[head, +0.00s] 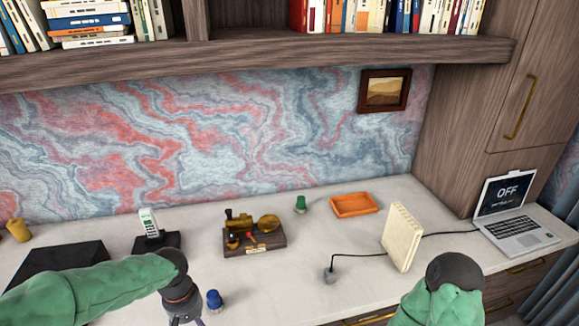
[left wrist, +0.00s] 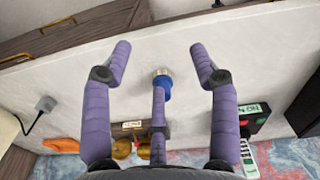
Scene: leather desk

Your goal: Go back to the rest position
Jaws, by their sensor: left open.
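My left gripper (head: 186,317) is at the front of the desk, left of the middle, with its fingers cut off by the bottom edge of the head view. In the left wrist view the purple fingers (left wrist: 158,52) are spread wide with nothing between their tips. A small blue-capped object (head: 214,300) stands on the desk just right of the gripper; it also shows in the left wrist view (left wrist: 165,88), beyond the middle finger. My right arm shows at the lower right of the head view, but its gripper is out of view.
On the white desk (head: 120,222) are a phone (head: 149,223) on a dark base, a brass model (head: 240,228), a green-capped object (head: 300,203), an orange tray (head: 354,213), an upright cream box (head: 402,237) with a cable, and a laptop (head: 515,232). A bookshelf (head: 270,60) overhangs the back.

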